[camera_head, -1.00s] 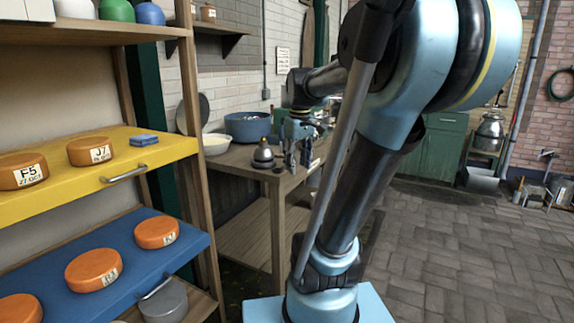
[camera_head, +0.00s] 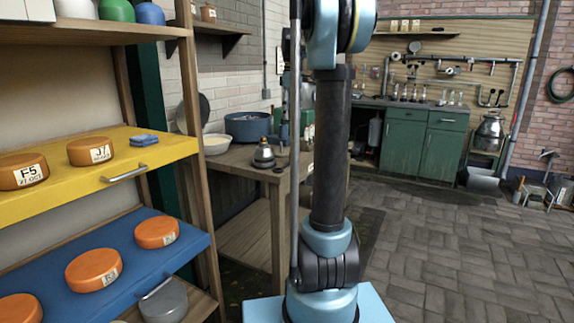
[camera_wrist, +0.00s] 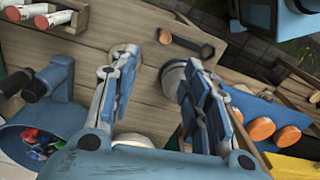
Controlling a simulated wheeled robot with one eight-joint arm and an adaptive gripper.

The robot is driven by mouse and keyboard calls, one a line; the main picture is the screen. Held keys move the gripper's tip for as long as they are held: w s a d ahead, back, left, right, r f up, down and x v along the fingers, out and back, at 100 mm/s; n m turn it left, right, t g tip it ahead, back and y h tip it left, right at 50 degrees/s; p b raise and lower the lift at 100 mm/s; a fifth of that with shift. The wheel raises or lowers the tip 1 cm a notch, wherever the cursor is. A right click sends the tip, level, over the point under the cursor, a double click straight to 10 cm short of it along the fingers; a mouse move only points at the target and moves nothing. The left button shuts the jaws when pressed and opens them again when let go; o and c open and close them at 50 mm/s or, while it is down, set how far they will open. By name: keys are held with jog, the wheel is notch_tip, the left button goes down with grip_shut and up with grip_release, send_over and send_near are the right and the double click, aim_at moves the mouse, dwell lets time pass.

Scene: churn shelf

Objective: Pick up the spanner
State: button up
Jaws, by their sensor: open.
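In the wrist view my gripper (camera_wrist: 157,66) is open and empty above the wooden table (camera_wrist: 145,85), its two blue-grey fingers wide apart. In the head view my arm stands in front of part of the table (camera_head: 240,158) and hides my fingers; I cannot make out a spanner there.
At left, a yellow shelf (camera_head: 75,190) and blue shelf (camera_head: 110,255) hold orange cheeses. The paved floor (camera_head: 450,250) at right is clear.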

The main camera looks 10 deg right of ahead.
send_near(291, 161)
jog(key=shift+w+d+f, duration=0.15)
jog(key=shift+w+f, duration=0.2)
jog(key=shift+w, duration=0.2)
jog(key=shift+w+d+f, duration=0.15)
jog(key=shift+w+f, duration=0.2)
jog(key=shift+w, duration=0.15)
jog(key=shift+s+a+f, duration=0.1)
jog(key=shift+s+f, duration=0.1)
jog(key=shift+f, duration=1.3)
jog(key=shift+s+f, duration=0.2)
jog(key=shift+f, duration=1.3)
grip_shut()
